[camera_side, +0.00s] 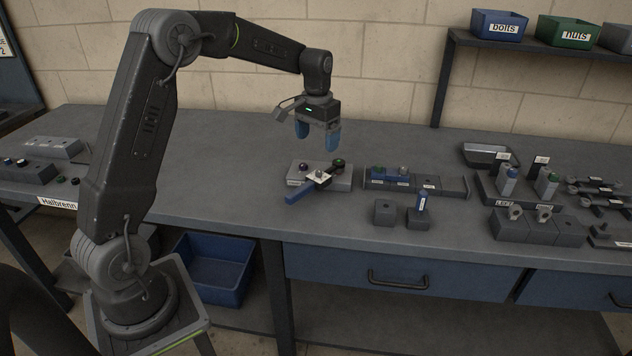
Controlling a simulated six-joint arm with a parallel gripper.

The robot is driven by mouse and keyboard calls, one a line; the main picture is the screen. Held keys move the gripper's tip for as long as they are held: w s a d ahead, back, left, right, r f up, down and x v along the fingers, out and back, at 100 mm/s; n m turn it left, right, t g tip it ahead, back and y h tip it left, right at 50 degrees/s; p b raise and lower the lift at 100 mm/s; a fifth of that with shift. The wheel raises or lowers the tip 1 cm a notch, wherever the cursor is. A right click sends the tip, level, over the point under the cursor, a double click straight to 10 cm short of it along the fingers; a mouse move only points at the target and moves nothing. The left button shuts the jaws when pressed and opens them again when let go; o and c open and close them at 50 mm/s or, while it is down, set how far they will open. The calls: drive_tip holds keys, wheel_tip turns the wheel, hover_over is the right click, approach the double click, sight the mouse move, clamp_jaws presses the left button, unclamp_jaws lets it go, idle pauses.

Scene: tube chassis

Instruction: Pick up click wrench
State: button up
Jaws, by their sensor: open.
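My gripper (318,132) hangs above the bench, pointing down, with its two blue fingers apart and nothing between them. Below it, a blue-handled tool (302,191) lies at an angle against the front of a light grey block (343,181). A pale square plate and dark round knobs sit at the tool's upper end and on the block. I cannot tell for sure which item is the click wrench. Several dark wrench-like tools (597,186) also lie in a rack at the far right.
A dark tray with blocks (452,186) stands right of the grey block. Two small dark blocks (384,212) sit in front of it. Labelled holders (540,226) fill the right side. Blue and green bins (498,27) stand on a shelf behind.

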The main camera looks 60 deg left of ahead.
sight(316, 178)
wheel_tip(316, 178, down, 12)
drive_tip(key=shift+s+r, duration=0.1)
drive_tip(key=shift+s, duration=0.05)
idle(0.4)
drive_tip(key=shift+c, duration=0.2)
drive_tip(key=shift+r, duration=0.1)
drive_tip(key=c, duration=1.4)
